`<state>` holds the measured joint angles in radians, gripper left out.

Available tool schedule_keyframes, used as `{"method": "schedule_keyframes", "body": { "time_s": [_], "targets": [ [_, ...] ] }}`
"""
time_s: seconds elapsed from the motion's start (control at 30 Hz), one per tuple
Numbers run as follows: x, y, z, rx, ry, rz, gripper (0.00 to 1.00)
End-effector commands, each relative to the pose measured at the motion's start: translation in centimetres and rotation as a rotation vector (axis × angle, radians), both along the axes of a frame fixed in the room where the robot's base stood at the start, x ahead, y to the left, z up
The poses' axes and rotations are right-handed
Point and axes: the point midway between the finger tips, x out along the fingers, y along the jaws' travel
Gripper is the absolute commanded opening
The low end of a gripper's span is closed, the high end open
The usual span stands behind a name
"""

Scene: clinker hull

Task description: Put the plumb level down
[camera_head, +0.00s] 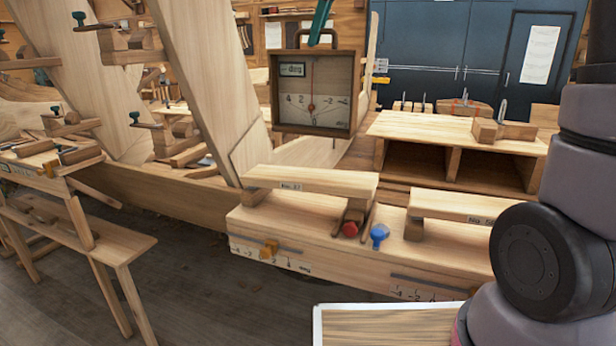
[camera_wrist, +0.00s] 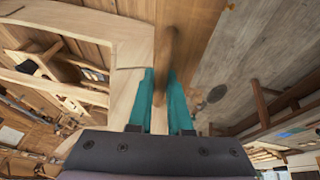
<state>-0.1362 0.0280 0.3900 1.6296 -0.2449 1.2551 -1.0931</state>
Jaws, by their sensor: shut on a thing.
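The plumb level (camera_head: 322,118) is a square wooden box with a pale dial, a hanging pointer and a small label. It hangs upright near the middle of the head view. My gripper (camera_head: 320,24) has teal fingers and is shut on the handle at its top; only the lower fingers show there. In the wrist view, the fingers (camera_wrist: 166,100) close around a brown wooden bar (camera_wrist: 168,50). The level appears to hang in the air; what lies directly beneath it is partly hidden.
A wooden beam (camera_head: 330,240) with raised blocks, a red knob (camera_head: 349,229), a blue knob (camera_head: 379,235) and angle scales stands in front. Hull planks (camera_head: 205,80) rise at left. An open-fronted wooden bench (camera_head: 460,130) has a fairly clear top at right.

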Motion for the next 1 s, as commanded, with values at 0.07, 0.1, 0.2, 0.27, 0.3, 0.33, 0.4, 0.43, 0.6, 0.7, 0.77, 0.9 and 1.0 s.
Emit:
{"method": "schedule_keyframes", "body": {
  "time_s": [0.07, 0.1, 0.2, 0.27, 0.3, 0.33, 0.4, 0.43, 0.6, 0.7, 0.77, 0.9, 1.0],
  "targets": [
    [-0.4, 0.3, 0.3, 0.001, -0.002, 0.014, 0.0],
    [-0.5, 0.4, 0.1, 0.0, -0.001, 0.018, 0.0],
    [-0.6, 0.4, -1.4, -0.001, 0.0, 0.022, 0.0],
    [-0.6, 0.4, -2.6, -0.002, 0.001, 0.022, 0.0],
    [-0.6, 0.4, -3.4, -0.001, 0.001, 0.021, 0.0],
    [-0.6, 0.4, -3.9, -0.002, 0.002, 0.021, 0.0],
    [-0.6, 0.4, -4.9, -0.001, 0.001, 0.021, 0.0],
    [-0.5, 0.4, -5.2, 0.0, -0.001, 0.021, 0.0],
    [-0.5, 0.4, -7.0, -0.001, 0.001, 0.02, 0.0],
    [-0.5, 0.4, -8.4, 0.0, -0.001, 0.021, 0.0],
    [-0.6, 0.4, -9.1, 0.0, 0.0, 0.02, 0.0],
    [-0.5, 0.4, -9.5, 0.001, -0.003, 0.019, 0.0],
    [-0.5, 0.4, -9.4, 0.001, -0.003, 0.019, 0.0]
  ]
}}
